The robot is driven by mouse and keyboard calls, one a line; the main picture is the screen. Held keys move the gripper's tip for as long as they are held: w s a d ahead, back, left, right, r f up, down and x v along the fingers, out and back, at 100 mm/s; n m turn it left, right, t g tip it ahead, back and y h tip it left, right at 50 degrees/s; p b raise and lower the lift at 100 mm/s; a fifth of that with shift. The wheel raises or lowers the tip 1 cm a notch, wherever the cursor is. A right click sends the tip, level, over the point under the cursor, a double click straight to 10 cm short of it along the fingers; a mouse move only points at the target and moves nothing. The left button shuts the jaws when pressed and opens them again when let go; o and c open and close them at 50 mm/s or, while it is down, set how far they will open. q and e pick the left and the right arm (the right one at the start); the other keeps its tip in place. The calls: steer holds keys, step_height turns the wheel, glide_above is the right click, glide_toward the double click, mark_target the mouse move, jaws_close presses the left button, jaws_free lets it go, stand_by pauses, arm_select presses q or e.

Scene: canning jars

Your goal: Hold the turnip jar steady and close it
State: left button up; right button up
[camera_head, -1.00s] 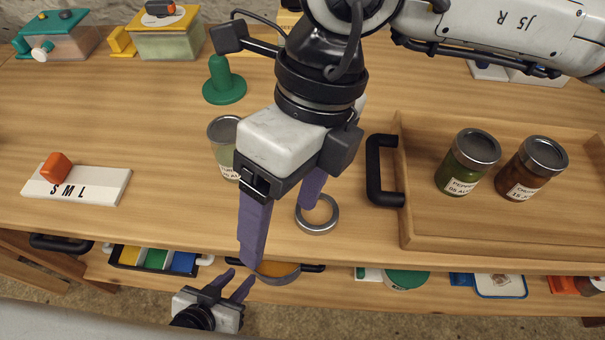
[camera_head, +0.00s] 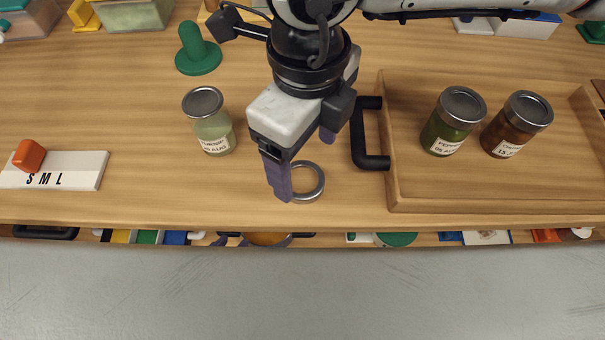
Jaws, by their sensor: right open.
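The turnip jar (camera_head: 215,133) stands upright on the table, left of my right gripper, with pale green contents, a white label and a grey metal top. A metal ring (camera_head: 318,187) lies flat on the table to its right. My right gripper (camera_head: 306,169) is open above the ring, one purple finger in front of the ring's left part and the other behind it. I cannot tell whether the fingers touch the ring.
A wooden tray (camera_head: 393,202) with a black handle (camera_head: 357,140) holds a pepper jar (camera_head: 445,132) and a brown jar (camera_head: 505,136). A green knobbed tool (camera_head: 198,60) stands behind the turnip jar. A white S M L board (camera_head: 85,171) with an orange block (camera_head: 29,156) lies left.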

mark_target(304, 185)
steer(key=shift+f, duration=0.15)
step_height(304, 185, down, 5)
steer(key=shift+a+f+p, duration=0.1)
steer(key=shift+a+p, duration=0.05)
steer(key=shift+p, duration=0.4)
steer(key=c, duration=1.1)
